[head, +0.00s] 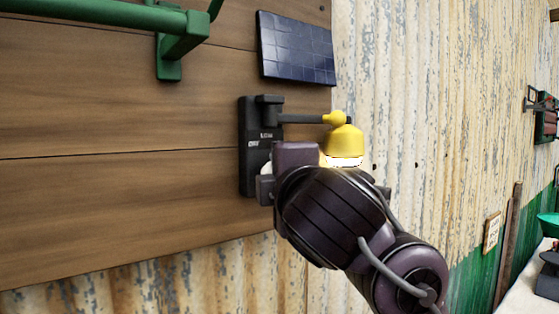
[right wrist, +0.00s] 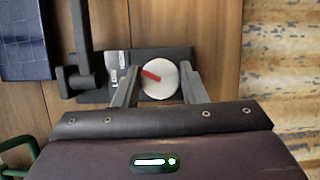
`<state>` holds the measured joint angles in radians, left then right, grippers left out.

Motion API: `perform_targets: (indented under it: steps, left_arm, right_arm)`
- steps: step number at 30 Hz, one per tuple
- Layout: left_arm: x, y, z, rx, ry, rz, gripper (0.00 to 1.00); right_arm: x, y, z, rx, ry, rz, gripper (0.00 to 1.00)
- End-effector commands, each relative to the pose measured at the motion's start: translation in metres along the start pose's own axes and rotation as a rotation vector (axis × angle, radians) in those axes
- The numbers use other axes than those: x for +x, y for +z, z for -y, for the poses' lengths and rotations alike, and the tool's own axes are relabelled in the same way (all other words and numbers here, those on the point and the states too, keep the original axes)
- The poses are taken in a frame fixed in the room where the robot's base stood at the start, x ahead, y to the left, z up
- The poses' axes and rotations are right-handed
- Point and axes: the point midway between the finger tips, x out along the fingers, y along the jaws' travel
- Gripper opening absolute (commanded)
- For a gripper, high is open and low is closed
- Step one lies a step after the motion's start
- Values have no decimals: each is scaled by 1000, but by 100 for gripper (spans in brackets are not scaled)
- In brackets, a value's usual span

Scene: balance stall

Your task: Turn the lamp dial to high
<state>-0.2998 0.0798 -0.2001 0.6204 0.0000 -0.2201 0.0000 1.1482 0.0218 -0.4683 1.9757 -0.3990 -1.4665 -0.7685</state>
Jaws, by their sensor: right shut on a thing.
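The lamp has a black wall plate (head: 248,150), an arm and a yellow shade (head: 343,140) with a bright glow at its lower rim. Small white labels sit on the plate; they seem to read LOW and OFF. In the right wrist view, the round white dial (right wrist: 162,88) with a red pointer (right wrist: 151,76) is on the black plate. The pointer aims up and left, towards the label side. My right gripper (right wrist: 159,82) is shut on the dial, one finger at each side. In the head view my right gripper (head: 268,182) hides most of the dial. My left gripper is in neither view.
A dark solar panel (head: 296,48) hangs above the lamp on the plank wall. A green rail (head: 100,15) with a bracket is at upper left. Corrugated metal (head: 430,90) lies to the right. The lamp's arm and shade are close above my right arm.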

Motion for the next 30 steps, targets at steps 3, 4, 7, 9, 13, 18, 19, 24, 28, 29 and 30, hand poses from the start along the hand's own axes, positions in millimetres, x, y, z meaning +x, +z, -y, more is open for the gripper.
perform_targets:
  steps: [3,4,7,9,13,18,19,24,28,29,30]
  left_arm:
    - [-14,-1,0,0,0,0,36]
    - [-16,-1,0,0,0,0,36]
    - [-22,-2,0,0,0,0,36]
    - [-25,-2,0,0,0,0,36]
    - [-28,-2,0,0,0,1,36]
    - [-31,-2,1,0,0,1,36]
    - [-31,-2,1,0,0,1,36]
    - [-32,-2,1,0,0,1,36]
    - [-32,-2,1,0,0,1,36]
    - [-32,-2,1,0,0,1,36]
    - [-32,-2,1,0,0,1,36]
  right_arm:
    - [0,-1,-3,104,-46,-3,15]
    - [0,-1,-3,130,-57,-2,15]
    - [0,-1,-3,212,-91,-2,15]
    - [0,-1,-2,265,-113,-2,15]
    - [0,-1,-1,352,-149,-1,15]
    - [0,0,0,438,-185,0,15]
    - [0,0,0,451,-190,-1,15]
    - [0,0,0,502,-210,1,15]
    - [0,0,0,520,-219,1,15]
    - [0,0,0,522,-220,1,15]
    - [0,0,0,525,-221,1,15]
